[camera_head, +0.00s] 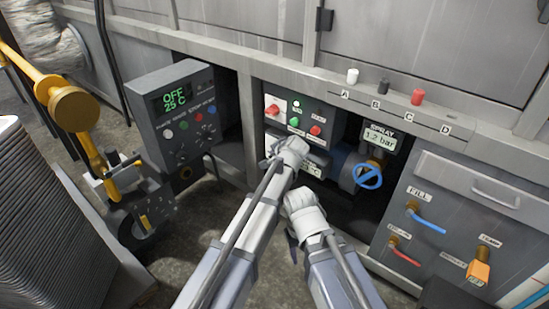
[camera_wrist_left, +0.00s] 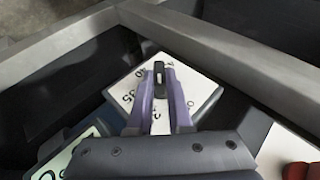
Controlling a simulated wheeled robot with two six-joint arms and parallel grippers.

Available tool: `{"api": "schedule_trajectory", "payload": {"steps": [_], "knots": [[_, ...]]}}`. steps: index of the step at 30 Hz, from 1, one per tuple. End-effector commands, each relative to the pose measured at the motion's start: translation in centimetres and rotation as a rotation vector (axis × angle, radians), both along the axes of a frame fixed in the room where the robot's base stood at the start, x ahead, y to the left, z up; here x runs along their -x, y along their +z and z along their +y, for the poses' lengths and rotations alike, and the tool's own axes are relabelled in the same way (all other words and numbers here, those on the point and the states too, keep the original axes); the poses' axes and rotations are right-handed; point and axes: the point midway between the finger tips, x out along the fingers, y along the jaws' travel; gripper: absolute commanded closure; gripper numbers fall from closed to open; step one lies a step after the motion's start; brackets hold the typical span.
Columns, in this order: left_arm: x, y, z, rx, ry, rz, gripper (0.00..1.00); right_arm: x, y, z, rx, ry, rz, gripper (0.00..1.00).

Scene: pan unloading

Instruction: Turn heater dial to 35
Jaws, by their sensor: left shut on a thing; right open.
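The heater dial's white square plate (camera_wrist_left: 203,88) carries black numbers, with a 35 and what looks like a 40 at its left side. My left gripper (camera_wrist_left: 159,85) is shut on the dial's dark knob (camera_wrist_left: 160,68), with its purple fingers on either side of it. The knob's setting cannot be read for sure. In the head view my left gripper (camera_head: 287,148) covers the dial on the panel. A small display (camera_head: 312,171) marked °C is partly hidden beside it. My right gripper (camera_head: 292,240) is below, open and apart from the panel.
A red knob (camera_head: 272,110) and green and red buttons (camera_head: 316,130) sit close above the dial. A grey control box (camera_head: 180,115) at left reads OFF 25 C. A blue valve wheel (camera_head: 369,176) stands to the right.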

Motion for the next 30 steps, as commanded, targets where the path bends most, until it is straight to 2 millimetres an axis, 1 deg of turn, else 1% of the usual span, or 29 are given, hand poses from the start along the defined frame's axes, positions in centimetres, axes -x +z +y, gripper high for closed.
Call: {"api": "schedule_trajectory", "payload": {"steps": [7,8,15,16,25,30], "knots": [[0.0,0.0,0.0,0.001,0.001,0.001,1.0,0.0,0.0,0.0,0.0,0.0,0.0,0.5],[0.0,0.0,0.0,0.0,0.002,0.002,0.81,0.0,0.0,0.0,0.0,0.0,0.0,0.5],[0.0,0.0,0.0,0.001,0.001,0.001,0.54,0.0,0.0,0.0,0.0,0.0,0.0,0.5],[0.0,0.0,0.0,0.001,0.001,0.001,0.53,0.0,0.0,0.0,0.0,0.0,0.0,0.5],[0.0,0.2,0.0,0.001,0.001,0.001,0.53,0.0,0.2,0.0,0.0,0.0,0.0,0.5],[0.0,1.0,0.0,0.001,0.001,0.001,0.53,0.0,1.0,0.0,0.0,0.0,0.0,0.5]]}}
